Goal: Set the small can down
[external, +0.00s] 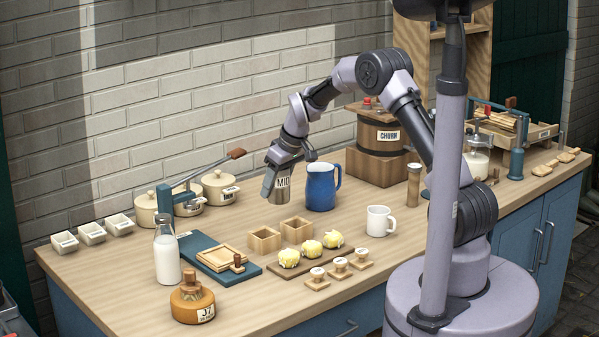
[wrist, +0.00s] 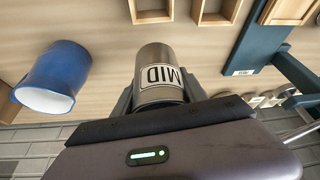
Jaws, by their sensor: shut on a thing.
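In the wrist view the can (wrist: 158,72) sits between the two dark fingers, label facing the camera. In the external view it appears left of the blue jug, behind the wooden boxes. I cannot tell whether its base touches the counter.
A blue jug (external: 321,187) stands close to the right of the can. Two open wooden boxes (external: 264,240) are in front, with butter pats on a board (external: 289,259). A white mug (external: 378,221) is to the right. Bare counter (external: 225,215) lies to the left.

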